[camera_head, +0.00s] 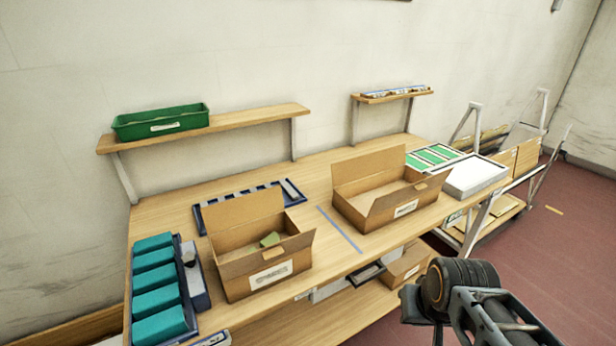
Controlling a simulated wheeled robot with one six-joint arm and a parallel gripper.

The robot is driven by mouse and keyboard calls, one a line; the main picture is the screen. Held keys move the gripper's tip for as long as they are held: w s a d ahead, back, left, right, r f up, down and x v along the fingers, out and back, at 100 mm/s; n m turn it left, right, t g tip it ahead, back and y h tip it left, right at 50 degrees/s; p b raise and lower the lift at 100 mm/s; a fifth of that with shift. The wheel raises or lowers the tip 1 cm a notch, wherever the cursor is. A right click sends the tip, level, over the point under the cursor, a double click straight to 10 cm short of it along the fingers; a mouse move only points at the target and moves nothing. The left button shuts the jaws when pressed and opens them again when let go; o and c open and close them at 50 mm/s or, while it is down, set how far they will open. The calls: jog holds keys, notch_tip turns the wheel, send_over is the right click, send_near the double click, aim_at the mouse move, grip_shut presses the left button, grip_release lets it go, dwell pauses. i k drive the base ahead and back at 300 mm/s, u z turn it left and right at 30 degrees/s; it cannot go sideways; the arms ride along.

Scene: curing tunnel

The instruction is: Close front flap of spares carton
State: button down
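Two open cardboard cartons stand on the wooden bench, and their labels are too small to read, so I cannot tell which is the spares carton. The left carton (237,283) has its back flap (245,209) raised, a strip of card along its front top edge, and a green piece (270,240) inside. The right carton (375,217) has its back flap (368,165) raised and a front flap (408,192) angled up and outward; its visible inside looks empty. My arm enters at the lower right, apart from both cartons. My gripper's fingers do not show.
A blue tray of teal blocks (154,280) is left of the left carton; a blue rack (250,193) lies behind it. A blue tape line (340,230) separates the cartons. A white box (474,177) and green-panelled tray (433,156) stand right. Shelves hold a green bin (160,121).

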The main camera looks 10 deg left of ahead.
aim_at(229, 271)
jog(key=k, duration=1.1)
jog(key=u, duration=0.95)
jog(key=i, duration=0.8)
jog(key=u, duration=0.5)
